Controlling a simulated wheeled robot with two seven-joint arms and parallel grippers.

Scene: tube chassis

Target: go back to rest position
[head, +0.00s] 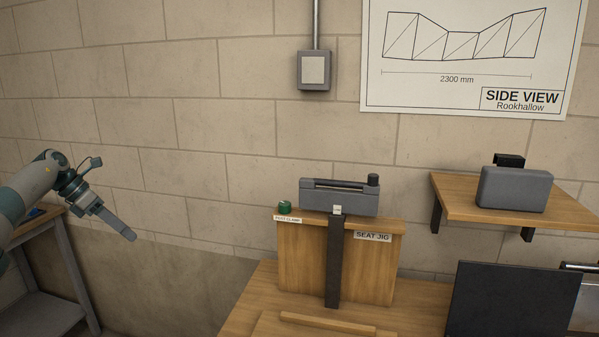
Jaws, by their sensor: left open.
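My left gripper (114,199) is at the left side of the head view, on the arm that comes in from the left edge. Its two fingers are apart and nothing shows between them. It is in front of the bare block wall, well to the left of the seat jig (291,262). My right gripper is not in view.
The wooden jig stands on a wooden bench (246,298), with a grey clamp-like device (340,199) and a green knob (285,208) on top. A shelf (455,205) at right holds a grey case (515,189). A dark panel (505,300) stands below it. A side table (68,270) is under my left arm.

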